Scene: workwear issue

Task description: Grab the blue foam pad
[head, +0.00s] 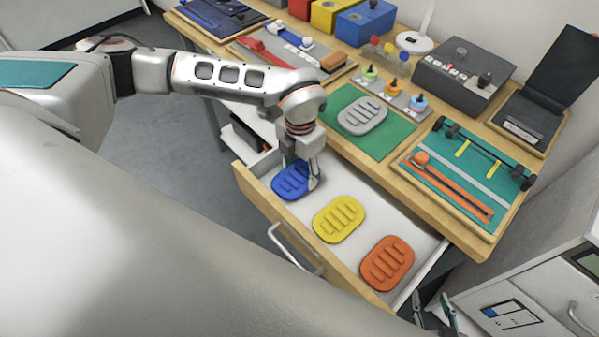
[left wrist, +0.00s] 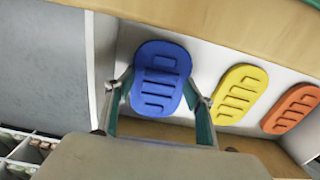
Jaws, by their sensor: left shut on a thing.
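The blue foam pad (head: 290,181) is an oval with raised ribs at the left end of the open drawer. My left gripper (head: 301,177) reaches down into the drawer and is shut on this pad. In the left wrist view the blue pad (left wrist: 160,60) sits between the two fingers of the left gripper (left wrist: 161,92), one at each long side. I cannot tell whether the pad is clear of the drawer floor. My right gripper (head: 435,312) shows at the bottom right, its two fingers apart and nothing seen between them.
A yellow pad (head: 339,219) and an orange pad (head: 387,263) lie in the same drawer (head: 425,240), right of the blue one. A grey pad (head: 362,115) lies on a green mat (head: 395,141) on the bench above. The drawer's front carries a metal handle (head: 290,250).

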